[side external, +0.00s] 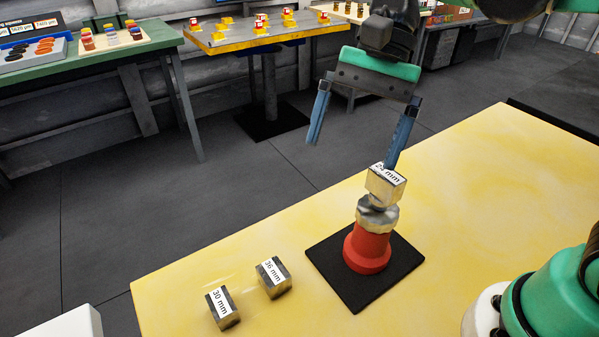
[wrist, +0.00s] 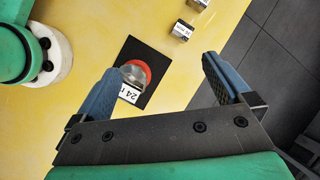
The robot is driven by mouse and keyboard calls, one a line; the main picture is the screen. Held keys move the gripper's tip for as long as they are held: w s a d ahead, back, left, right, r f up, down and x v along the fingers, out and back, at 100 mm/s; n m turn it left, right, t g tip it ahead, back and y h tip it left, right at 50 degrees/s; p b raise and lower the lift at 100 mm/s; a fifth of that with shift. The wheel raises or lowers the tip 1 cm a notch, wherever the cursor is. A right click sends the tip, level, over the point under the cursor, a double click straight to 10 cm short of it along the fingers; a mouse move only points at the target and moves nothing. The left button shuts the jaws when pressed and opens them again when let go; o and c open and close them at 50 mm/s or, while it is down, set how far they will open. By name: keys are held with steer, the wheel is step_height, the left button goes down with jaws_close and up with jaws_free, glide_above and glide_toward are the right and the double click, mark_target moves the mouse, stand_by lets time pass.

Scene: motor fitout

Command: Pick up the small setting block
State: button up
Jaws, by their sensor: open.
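The smallest marked setting block, a metal block with a white label reading 24 mm (side external: 386,184), sits tilted on the silvery metal head (side external: 377,215) of a red screw jack (side external: 368,252). The jack stands on a black mat (side external: 335,280). Its label also shows in the wrist view (wrist: 129,93), close to the left finger. My gripper (side external: 352,155) is open and empty, with its fingertips above and to the left of the block in the side view. In the wrist view the gripper (wrist: 160,63) has the jack between its fingers, nearer the left one.
Two more metal blocks, marked 36 mm (side external: 273,277) and 30 mm (side external: 222,307), stand on the yellow table (side external: 490,200) left of the mat. The table's far edge runs behind the jack. Other benches with parts stand well beyond.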

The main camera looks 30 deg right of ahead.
mark_target(397, 174)
steer(key=s+d+r+m+t+y, duration=0.1)
steer(key=s+d+m+t+y, duration=0.55)
steer(key=m, duration=0.65)
steer(key=shift+t+y, duration=0.25)
steer(key=shift+y, duration=0.2)
steer(key=f, duration=0.1)
steer(key=w+d+f, duration=0.1)
steer(key=f, duration=0.1)
steer(key=w+f, duration=0.1)
steer(key=f, duration=0.1)
steer(key=shift+d, duration=0.3)
steer(key=shift+x, duration=2.7)
jaws_close()
